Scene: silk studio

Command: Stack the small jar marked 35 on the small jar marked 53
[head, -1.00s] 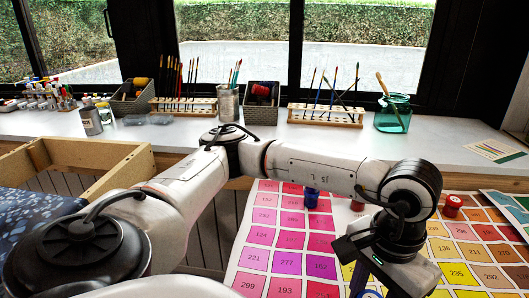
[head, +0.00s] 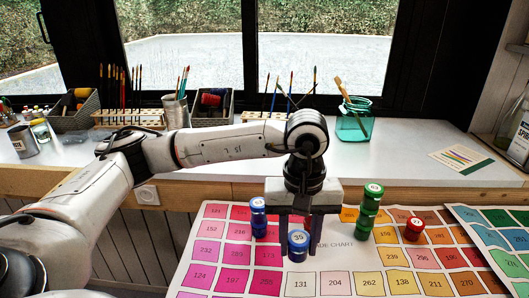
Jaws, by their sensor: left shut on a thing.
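My left gripper (head: 300,232) points down over the colour chart, its fingers on either side of a small blue jar (head: 298,246) with a pale round lid label that seems to read 35. The gripper is shut on this jar. I cannot tell how far the jar is above the chart. Just left of and behind it, a blue jar or short stack of blue jars (head: 258,216) stands upright on the chart; its label is too small to read. I cannot make out which jar is marked 53. My right gripper is not in view.
A stack of green jars (head: 366,222) stands right of my left gripper, with a red jar (head: 413,231) beside it. The colour chart (head: 335,284) is clear in front. Brush racks (head: 128,119) and a teal glass jar (head: 354,128) stand on the white counter behind.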

